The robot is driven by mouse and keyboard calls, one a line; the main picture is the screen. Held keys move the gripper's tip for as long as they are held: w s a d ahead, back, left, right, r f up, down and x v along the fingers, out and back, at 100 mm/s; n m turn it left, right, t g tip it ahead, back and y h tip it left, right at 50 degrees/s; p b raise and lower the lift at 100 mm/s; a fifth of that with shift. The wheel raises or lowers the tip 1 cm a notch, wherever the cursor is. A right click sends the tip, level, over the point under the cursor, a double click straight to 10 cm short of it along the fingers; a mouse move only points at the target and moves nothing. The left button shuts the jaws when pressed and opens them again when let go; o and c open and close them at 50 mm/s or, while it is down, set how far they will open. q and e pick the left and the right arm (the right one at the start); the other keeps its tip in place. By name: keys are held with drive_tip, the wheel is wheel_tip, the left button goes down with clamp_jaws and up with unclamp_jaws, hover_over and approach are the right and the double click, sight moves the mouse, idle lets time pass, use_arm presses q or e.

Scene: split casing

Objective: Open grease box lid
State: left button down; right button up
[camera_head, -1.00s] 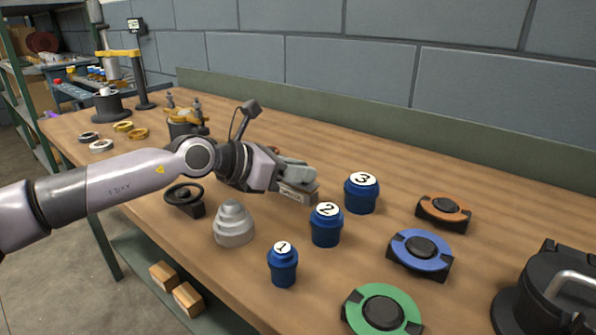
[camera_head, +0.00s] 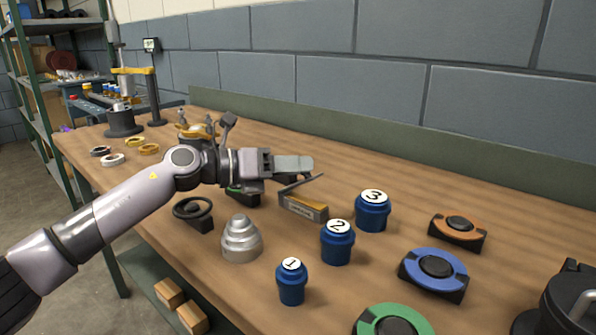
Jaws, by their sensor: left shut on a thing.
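The grease box (camera_head: 302,209) is a small pale box on the table, left of the blue numbered cans. Its dark, thin lid (camera_head: 308,182) is raised and tilted above it, and a yellowish strip shows at the box's top edge. My left gripper (camera_head: 302,166) is just above the box, shut on the lid; the fingers partly hide where they meet it. My right gripper is not in view.
Blue cans marked 1 (camera_head: 291,285), 2 (camera_head: 337,246) and 3 (camera_head: 373,214) stand right of and in front of the box. A grey stepped cone (camera_head: 241,242) and a black ring holder (camera_head: 193,212) stand nearer left. Bare table lies behind.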

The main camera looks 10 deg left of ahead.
use_arm(q)
drive_tip(key=shift+a, duration=0.1)
idle(0.4)
drive_tip(key=c, duration=1)
unclamp_jaws()
drive_tip(key=v, duration=0.7)
drive_tip(key=shift+s+a, duration=0.1)
drive_tip(key=shift+a, duration=0.05)
